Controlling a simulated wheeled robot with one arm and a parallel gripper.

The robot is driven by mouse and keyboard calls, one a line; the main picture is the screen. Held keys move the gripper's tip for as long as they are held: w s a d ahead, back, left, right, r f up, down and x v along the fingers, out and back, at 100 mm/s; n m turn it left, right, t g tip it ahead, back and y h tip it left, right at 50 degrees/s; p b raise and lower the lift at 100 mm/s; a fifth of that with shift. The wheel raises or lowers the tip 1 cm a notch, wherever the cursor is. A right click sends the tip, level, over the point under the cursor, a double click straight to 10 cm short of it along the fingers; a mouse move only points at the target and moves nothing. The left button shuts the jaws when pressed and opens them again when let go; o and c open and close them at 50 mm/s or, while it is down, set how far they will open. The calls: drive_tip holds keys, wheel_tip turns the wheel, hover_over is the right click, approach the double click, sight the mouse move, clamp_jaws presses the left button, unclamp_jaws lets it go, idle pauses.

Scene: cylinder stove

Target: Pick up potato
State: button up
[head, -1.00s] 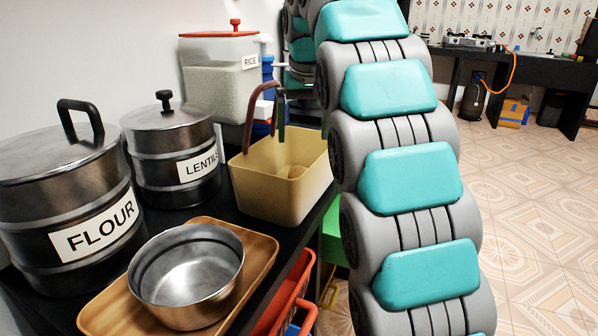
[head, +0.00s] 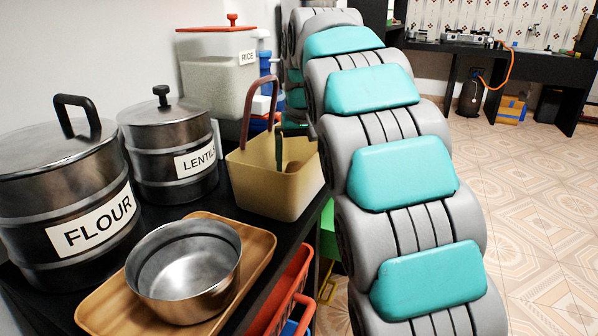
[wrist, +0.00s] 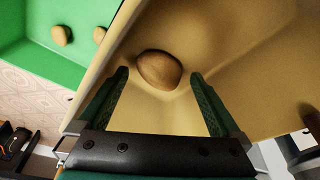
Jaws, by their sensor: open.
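A brown potato (wrist: 159,69) lies on the bottom of a tan bin (head: 257,193), near an inside corner. The potato shows only in small part in the head view (head: 292,166), beside my gripper's finger. My gripper (wrist: 160,77) is open, with one dark green finger on each side of the potato's near side in the wrist view. The fingers reach down into the bin in the head view (head: 285,150). Nothing is held. I cannot tell whether the fingers touch the potato.
The bin's walls stand close around my gripper. Flour (head: 75,210) and lentils (head: 172,150) canisters, a rice container (head: 215,85) and a metal bowl (head: 185,268) on a wooden tray (head: 250,262) share the dark counter. A green bin (wrist: 25,30) with two potato-like items (wrist: 62,35) sits lower.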

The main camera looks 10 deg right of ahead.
drive_tip(key=shift+x, duration=1)
drive_tip(key=shift+c, duration=0.4)
drive_tip(key=c, duration=1.3)
drive_tip(key=shift+r, duration=0.1)
